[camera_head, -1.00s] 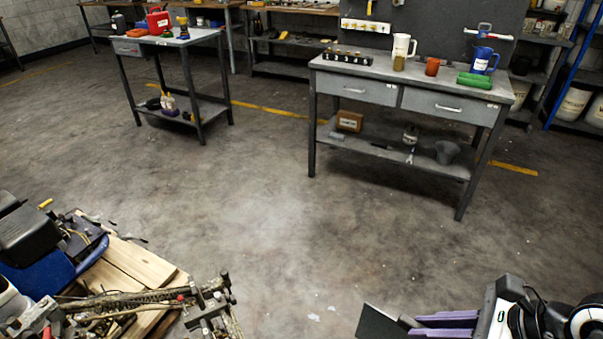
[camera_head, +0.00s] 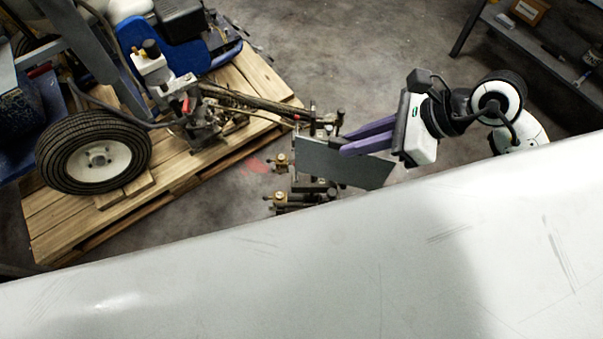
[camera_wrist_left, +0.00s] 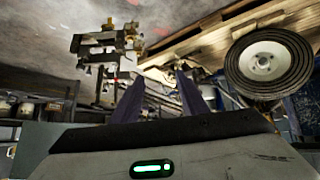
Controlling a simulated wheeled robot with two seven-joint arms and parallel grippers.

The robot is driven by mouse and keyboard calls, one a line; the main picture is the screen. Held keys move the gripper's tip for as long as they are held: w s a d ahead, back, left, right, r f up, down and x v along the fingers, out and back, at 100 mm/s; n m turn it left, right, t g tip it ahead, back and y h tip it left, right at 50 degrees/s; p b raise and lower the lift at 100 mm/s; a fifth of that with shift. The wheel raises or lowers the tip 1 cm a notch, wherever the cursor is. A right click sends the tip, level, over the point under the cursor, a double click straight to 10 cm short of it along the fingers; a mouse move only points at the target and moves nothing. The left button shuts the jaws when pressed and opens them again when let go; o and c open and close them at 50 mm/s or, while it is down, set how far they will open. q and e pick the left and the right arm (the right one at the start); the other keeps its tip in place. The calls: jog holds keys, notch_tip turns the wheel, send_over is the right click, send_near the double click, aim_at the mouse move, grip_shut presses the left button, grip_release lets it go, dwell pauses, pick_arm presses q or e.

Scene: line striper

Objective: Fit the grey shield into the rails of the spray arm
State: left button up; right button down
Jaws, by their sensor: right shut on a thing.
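The grey shield (camera_head: 335,166) is a flat dark plate, seen in the head view at the end of the spray arm (camera_head: 265,105). My right gripper (camera_head: 368,137), with purple fingers, is shut on the shield's upper right part. The shield's left end overlaps the fittings and brass nozzles (camera_head: 280,160). The rails are hard to make out, and I cannot tell whether the shield touches or sits in them. My left gripper (camera_wrist_left: 160,90) shows in the left wrist view with its fingers apart and nothing between them. The spray arm's nozzle end (camera_wrist_left: 108,50) appears beyond it.
The striper stands on a wooden pallet (camera_head: 70,215), with a black-tyred wheel (camera_head: 95,152) and blue body (camera_head: 205,55). A large pale surface covers the bottom of the head view and hides what lies beneath. A table (camera_head: 540,50) stands at upper right. Open floor lies between.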

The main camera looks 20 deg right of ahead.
aim_at(319, 172)
jog(key=w+a+f+n+b, duration=0.1)
jog(key=f+b, duration=0.3)
jog(key=f, duration=0.2)
jog(key=w+a+f+n+g+b, duration=0.1)
jog(key=w+a+f+b, duration=0.1)
jog(key=f+b, duration=0.2)
jog(key=w+a+f+n+g+b, duration=0.1)
jog(key=f+b, duration=0.3)
jog(key=f, duration=0.4)
jog(key=shift+w+a+f+y+b, duration=0.2)
jog(key=shift+w+a+y+b, duration=0.15)
jog(key=shift+w+a+y, duration=0.1)
jog(key=shift+w+f+b, duration=0.1)
jog(key=shift+f+b, duration=0.25)
jog(key=shift+f, duration=0.45)
pick_arm(q)
notch_tip(319, 172, down, 13)
jog(key=w+d+b, duration=0.1)
jog(key=d+b, duration=0.1)
jog(key=b, duration=0.2)
jog(key=shift+w+f+t+h, duration=0.2)
jog(key=shift+t+h, duration=0.1)
jog(key=shift+h, duration=0.1)
pick_arm(e)
notch_tip(319, 172, down, 5)
jog(key=shift+f, duration=0.2)
pick_arm(q)
jog(key=shift+s, duration=0.2)
jog(key=shift+f, duration=0.25)
